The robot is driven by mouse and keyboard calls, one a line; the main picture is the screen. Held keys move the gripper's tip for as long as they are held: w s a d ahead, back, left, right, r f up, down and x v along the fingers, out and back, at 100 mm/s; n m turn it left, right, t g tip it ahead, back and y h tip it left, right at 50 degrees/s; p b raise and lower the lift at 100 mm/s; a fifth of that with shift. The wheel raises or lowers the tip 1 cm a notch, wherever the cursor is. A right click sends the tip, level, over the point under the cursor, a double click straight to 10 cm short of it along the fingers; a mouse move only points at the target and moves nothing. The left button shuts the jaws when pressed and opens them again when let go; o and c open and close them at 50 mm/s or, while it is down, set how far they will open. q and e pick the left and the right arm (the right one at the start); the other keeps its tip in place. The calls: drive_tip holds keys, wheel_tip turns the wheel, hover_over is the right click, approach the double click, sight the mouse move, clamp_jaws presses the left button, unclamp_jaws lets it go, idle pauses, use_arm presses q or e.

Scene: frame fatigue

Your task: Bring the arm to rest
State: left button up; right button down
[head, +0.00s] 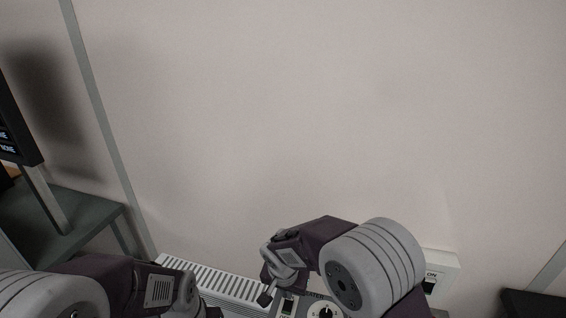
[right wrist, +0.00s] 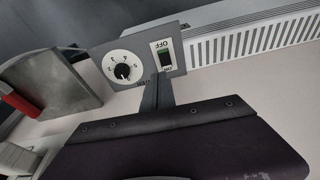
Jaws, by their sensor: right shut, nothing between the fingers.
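My right arm comes in from the lower right in the head view. Its gripper (head: 266,297) is shut and empty, pointing down just beside a grey control panel. In the right wrist view the shut fingers (right wrist: 158,92) show in front of the panel (right wrist: 140,82); whether they touch it I cannot tell. The panel has a round white dial (right wrist: 123,66) and an ON/OFF rocker switch (right wrist: 164,58). My left arm lies along the bottom left of the head view; its gripper (head: 208,312) is mostly cut off by the lower edge.
A white slatted heater (head: 225,283) stands along the wall beside the panel. A white wall box (head: 440,268) marked ON is behind my right arm. A dark table (head: 60,215) and a screen (head: 15,130) stand at left. A red-handled object (right wrist: 18,100) lies left in the wrist view.

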drive_tip(key=s+d+r+m, duration=0.1)
drive_tip(key=d+r+m, duration=0.1)
drive_tip(key=d, duration=0.5)
drive_tip(key=s+d+r+m, duration=0.1)
drive_tip(key=d+r+m, duration=0.15)
drive_tip(key=d, duration=0.45)
drive_tip(key=s+d+f+n+g+y, duration=0.1)
drive_tip(key=s+d+f+n+g, duration=0.15)
drive_tip(key=s+n, duration=0.65)
wheel_tip(320, 180, up, 16)
drive_tip(key=s+m+t+p, duration=0.1)
drive_tip(key=s+p, duration=0.1)
drive_tip(key=p, duration=1.4)
drive_tip(key=shift+s+d+r, duration=0.15)
drive_tip(key=shift+s+r, duration=0.1)
drive_tip(key=shift+s, duration=0.1)
